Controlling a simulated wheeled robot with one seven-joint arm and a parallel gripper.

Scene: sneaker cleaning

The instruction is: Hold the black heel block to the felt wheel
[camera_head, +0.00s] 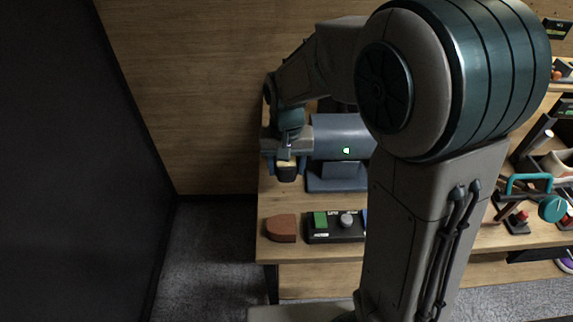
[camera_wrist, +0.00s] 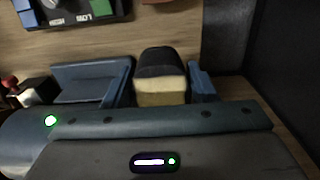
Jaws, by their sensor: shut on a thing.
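The heel block (camera_head: 288,172) is black with a cream layer at one end. In the wrist view the block (camera_wrist: 162,72) sits between the two blue fingers of my gripper (camera_head: 287,166), which is shut on it. My gripper holds it just left of the blue-grey polishing machine (camera_head: 342,132), above the bench. The machine has a lit green-white lamp on its body. The felt wheel cannot be made out in either view, and my arm hides part of the machine. I cannot tell whether the block touches the wheel.
A reddish-brown block (camera_head: 281,228) and a black control box (camera_head: 335,238) with a green button and grey knob lie on the bench (camera_head: 268,205) in front. Several tools stand to the right. A wooden wall is behind, a dark panel at left.

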